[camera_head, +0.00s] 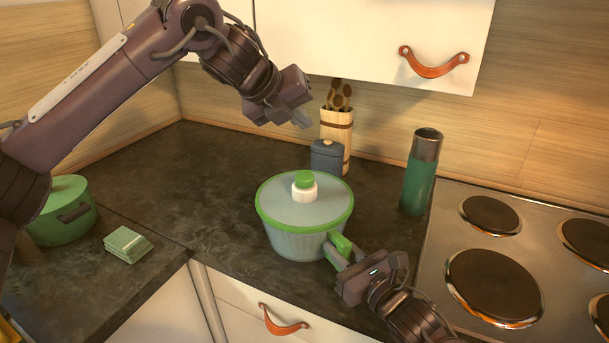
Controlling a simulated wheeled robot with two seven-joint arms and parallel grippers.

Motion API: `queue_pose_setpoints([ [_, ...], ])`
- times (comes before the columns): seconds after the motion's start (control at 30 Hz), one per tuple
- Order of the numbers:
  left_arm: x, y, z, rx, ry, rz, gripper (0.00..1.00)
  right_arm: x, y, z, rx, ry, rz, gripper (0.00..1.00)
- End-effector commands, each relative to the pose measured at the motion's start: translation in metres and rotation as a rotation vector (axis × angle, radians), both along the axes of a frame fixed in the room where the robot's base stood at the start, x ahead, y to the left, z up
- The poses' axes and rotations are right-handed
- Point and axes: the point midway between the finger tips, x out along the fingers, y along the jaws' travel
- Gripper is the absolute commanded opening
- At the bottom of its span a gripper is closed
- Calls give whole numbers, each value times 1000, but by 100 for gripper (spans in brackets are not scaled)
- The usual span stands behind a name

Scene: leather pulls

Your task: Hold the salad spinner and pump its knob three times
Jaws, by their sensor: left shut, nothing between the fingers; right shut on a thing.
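The salad spinner (290,243) stands on the dark counter, a clear bowl under a clear lid with a green rim. Its knob (304,181), green on top and white below, stands up at the lid's centre. My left gripper (301,120) is shut and empty, above and behind the knob, apart from it. My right gripper (338,252) is at the spinner's front right side, shut on its green handle (342,243); the fingers hide part of the handle.
A blue-grey canister (327,158) and a utensil holder (337,129) stand behind the spinner. A green bottle (420,172) and the stove (450,235) are at the right. A green pot (66,213) and stacked green cloths (127,244) are at the left. Cabinets (370,40) hang above.

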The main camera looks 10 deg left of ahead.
Motion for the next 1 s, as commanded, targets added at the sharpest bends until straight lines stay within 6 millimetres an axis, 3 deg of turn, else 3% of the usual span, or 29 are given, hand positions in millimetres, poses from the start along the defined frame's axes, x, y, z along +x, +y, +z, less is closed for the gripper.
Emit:
queue_pose_setpoints([
  [0.37,0,0,-9,1,0,1,0,0,0,0,0,0,0,0],
  [0.8,0,1,-67,1,3,1,0,0,0,0,0,0,0,0],
  [1.0,0,0,-84,0,1,-1,0,0,0,0,0,0,0,0],
])
